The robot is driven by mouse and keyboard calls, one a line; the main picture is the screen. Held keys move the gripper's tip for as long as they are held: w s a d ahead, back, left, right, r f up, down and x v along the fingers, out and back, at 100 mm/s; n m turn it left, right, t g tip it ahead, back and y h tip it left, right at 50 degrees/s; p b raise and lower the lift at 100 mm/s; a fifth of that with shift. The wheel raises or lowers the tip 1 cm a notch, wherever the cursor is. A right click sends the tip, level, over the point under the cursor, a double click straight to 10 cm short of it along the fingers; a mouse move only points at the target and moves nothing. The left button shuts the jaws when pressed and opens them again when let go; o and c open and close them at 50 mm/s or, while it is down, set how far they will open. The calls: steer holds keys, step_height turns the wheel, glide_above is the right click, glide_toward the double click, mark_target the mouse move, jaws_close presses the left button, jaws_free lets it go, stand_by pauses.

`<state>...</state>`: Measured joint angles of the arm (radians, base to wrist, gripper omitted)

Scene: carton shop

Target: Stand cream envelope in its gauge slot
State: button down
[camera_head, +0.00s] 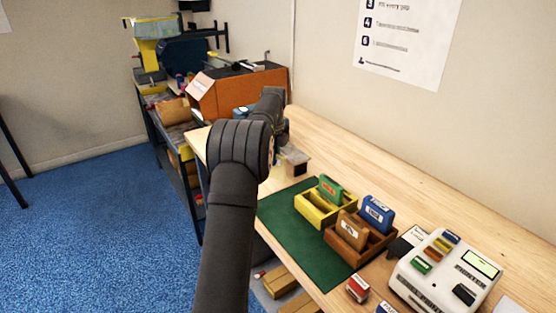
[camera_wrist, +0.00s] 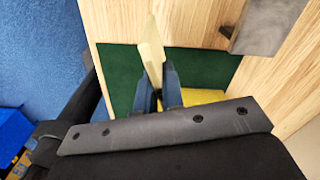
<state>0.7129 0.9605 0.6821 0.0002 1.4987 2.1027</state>
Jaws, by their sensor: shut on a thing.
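My gripper (camera_wrist: 158,88) is shut on the cream envelope (camera_wrist: 152,52), which stands up between the blue-grey fingers and shows as a narrow, pointed sheet above the green mat. In the head view my own arm hides most of the gripper and envelope. A yellow slotted holder (camera_head: 312,207) stands on the mat with a green piece (camera_head: 331,188) in it. Part of this yellow holder shows beside the fingers in the wrist view (camera_wrist: 205,97). A brown slotted holder (camera_head: 345,240) next to it carries a tan piece (camera_head: 351,229) and a blue piece (camera_head: 377,212). The envelope is apart from both holders.
The green mat (camera_head: 290,228) lies along the bench's front edge. A grey block (camera_head: 294,161) stands beyond it, near my gripper. A white machine (camera_head: 446,275) and a red-and-white box (camera_head: 357,289) are at the right. The wooden bench (camera_head: 370,155) behind the holders is clear.

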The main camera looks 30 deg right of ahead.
steer(key=s+d+r+m, duration=0.2)
steer(key=s+d+r, duration=0.1)
steer(key=s+d, duration=0.65)
steer(key=s+d+f+m, duration=0.1)
steer(key=s+d, duration=0.3)
steer(key=s, duration=0.4)
steer(key=shift+s+f+m, duration=0.3)
steer(key=shift+s+m, duration=0.05)
steer(key=shift+m, duration=0.05)
steer(key=shift+d+f, duration=0.1)
steer(key=shift+f, duration=0.4)
stand_by(0.8)
steer(key=shift+f, duration=0.35)
steer(key=shift+f, duration=0.25)
stand_by(0.4)
steer(key=shift+f, duration=1.1)
